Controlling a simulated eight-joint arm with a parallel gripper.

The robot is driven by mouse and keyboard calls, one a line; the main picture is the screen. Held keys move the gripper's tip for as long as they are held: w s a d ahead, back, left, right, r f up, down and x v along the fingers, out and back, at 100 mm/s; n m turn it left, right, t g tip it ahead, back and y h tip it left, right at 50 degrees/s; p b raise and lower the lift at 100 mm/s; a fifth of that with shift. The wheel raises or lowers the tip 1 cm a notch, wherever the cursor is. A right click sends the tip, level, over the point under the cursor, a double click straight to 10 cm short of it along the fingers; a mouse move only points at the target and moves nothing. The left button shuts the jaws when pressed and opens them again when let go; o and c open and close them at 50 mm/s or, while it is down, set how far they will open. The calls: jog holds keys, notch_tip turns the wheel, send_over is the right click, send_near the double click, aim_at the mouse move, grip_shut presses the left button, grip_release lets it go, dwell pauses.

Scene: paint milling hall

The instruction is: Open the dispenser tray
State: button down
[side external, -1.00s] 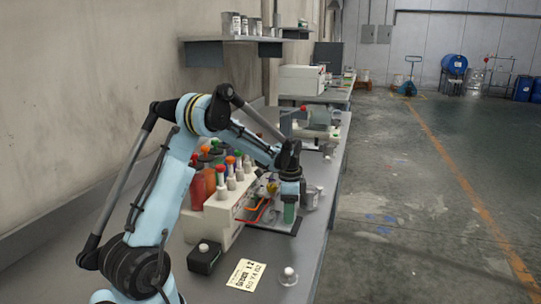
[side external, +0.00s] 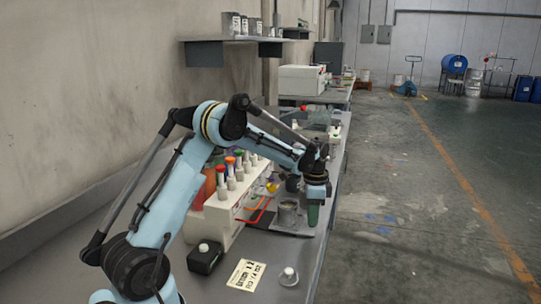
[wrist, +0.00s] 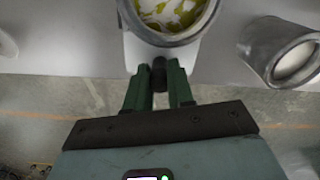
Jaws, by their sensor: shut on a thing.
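The dispenser (side external: 222,214) is a pale housing on the bench with several colored bottles on top. Its tray (wrist: 138,56) shows in the wrist view as a pale plate reaching to the bench's front edge. An open tin (side external: 287,214) stands on the tray; in the wrist view the tin (wrist: 174,14) holds white and yellow-green contents. My gripper (wrist: 159,88) is shut on the dark knob (wrist: 158,68) at the tray's front, its green fingers on either side. In the side view my gripper (side external: 312,222) is at the bench's front edge and hides the knob.
A black box with a white knob (side external: 205,256), a paper label (side external: 246,274) and a small white-topped object (side external: 288,276) lie nearer the camera.

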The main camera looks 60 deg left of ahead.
jog(key=shift+w+d, duration=0.55)
jog(key=c, duration=1)
grip_release()
jog(key=shift+r, duration=0.1)
notch_tip(320, 180, up, 12)
